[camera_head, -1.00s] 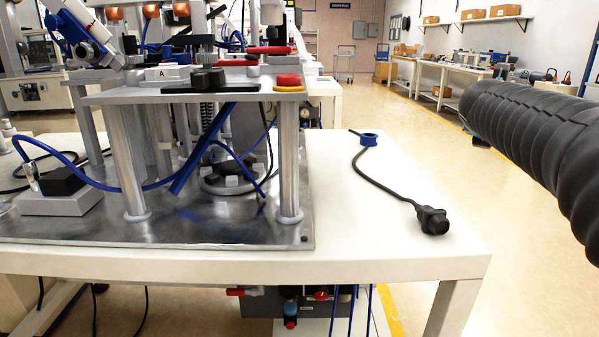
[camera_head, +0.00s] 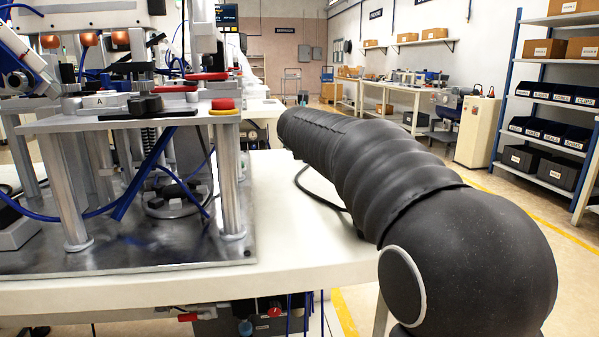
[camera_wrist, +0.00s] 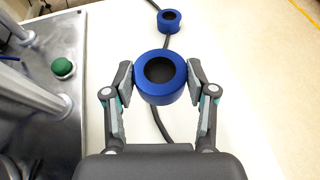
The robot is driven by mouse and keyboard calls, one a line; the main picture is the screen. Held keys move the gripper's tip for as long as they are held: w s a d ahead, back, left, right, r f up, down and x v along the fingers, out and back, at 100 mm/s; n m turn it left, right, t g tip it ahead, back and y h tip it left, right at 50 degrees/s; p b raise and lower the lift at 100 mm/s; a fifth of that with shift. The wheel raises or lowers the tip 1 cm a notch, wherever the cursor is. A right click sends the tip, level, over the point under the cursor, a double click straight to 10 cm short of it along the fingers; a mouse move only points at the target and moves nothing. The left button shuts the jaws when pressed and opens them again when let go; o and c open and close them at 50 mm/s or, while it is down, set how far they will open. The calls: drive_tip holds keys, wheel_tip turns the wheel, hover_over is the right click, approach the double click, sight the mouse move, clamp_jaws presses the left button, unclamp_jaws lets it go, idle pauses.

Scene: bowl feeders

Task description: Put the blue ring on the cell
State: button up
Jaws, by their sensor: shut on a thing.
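My gripper (camera_wrist: 158,73) is shut on a blue ring (camera_wrist: 148,93) with a dark opening, seen in the wrist view; the ring sits between both fingertips. A second, smaller-looking blue ring (camera_wrist: 176,26) lies beyond it on the white table, by a black cable. The likely cell is the metal fixture (camera_head: 100,122) on the left in the head view, with a raised plate on posts over a shiny base plate. A corner of a metal plate with a green knob (camera_wrist: 62,67) shows at the left of the wrist view. My arm hides my gripper and both rings in the head view.
The black cable (camera_wrist: 160,124) runs across the table (camera_wrist: 230,110) under my gripper. The fixture carries a red button (camera_head: 223,103), clamps and blue hoses. A shelf rack (camera_head: 555,95) stands far right. The floor at right is open.

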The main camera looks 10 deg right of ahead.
hover_over(299, 176)
drive_tip(key=f, duration=0.4)
drive_tip(key=shift+s+f, duration=0.1)
drive_tip(key=shift+s, duration=0.1)
drive_tip(key=shift+f+b, duration=1.35)
drive_tip(key=shift+f, duration=0.6)
drive_tip(key=shift+f, duration=0.2)
drive_tip(key=o, duration=1.2)
drive_tip(key=shift+r, duration=0.2)
drive_tip(key=v, duration=1.2)
drive_tip(key=shift+s+f, duration=0.1)
